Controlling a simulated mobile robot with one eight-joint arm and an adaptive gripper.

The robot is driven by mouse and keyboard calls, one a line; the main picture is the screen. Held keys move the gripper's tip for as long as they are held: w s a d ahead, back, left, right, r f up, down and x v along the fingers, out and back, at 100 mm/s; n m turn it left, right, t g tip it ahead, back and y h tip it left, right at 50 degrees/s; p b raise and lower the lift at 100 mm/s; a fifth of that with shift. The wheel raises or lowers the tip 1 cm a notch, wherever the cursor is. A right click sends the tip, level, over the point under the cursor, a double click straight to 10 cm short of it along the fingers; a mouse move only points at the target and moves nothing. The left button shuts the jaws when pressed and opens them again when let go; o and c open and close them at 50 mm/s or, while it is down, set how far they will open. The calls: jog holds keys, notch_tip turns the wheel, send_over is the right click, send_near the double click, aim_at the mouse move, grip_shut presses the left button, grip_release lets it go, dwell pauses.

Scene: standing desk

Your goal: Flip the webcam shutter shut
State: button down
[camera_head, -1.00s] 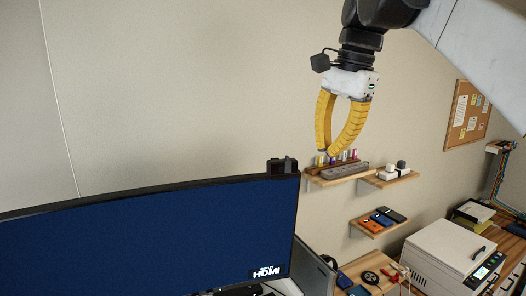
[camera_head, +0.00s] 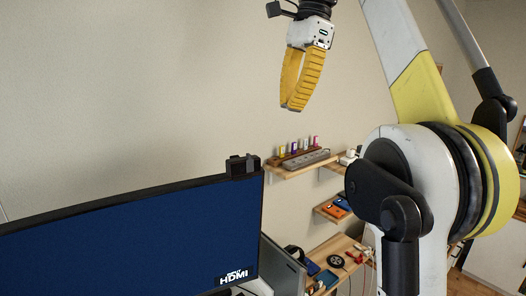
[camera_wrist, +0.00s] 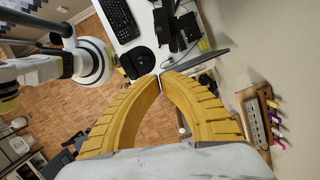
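The small dark webcam (camera_head: 243,165) sits on the top edge of the monitor (camera_head: 130,240), near its right end. Its shutter is too small to make out. My gripper (camera_head: 291,108) hangs above and to the right of the webcam in the head view, apart from it, with its yellow fingers pointing down. In the wrist view the yellow fingertips (camera_wrist: 161,76) meet with nothing seen between them. The monitor shows there as a thin dark bar (camera_wrist: 196,62) just beyond the tips. I cannot make out the webcam in that view.
A wall shelf (camera_head: 300,166) with a power strip and several colored sticks is right of the monitor. A lower shelf (camera_head: 332,208) holds small devices. A keyboard (camera_wrist: 118,20) lies on the desk. The wall above the monitor is bare.

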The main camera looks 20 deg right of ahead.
jog(key=a+f, duration=0.6)
jog(key=f, duration=0.3)
jog(key=shift+a+b, duration=0.15)
jog(key=shift+b, duration=0.2)
jog(key=shift+s+a, duration=0.1)
jog(key=shift+a, duration=1.1)
jog(key=shift+d, duration=0.2)
jog(key=d+r+p, duration=0.2)
jog(key=d+r, duration=0.4)
jog(key=r, duration=0.3)
jog(key=shift+r, duration=0.3)
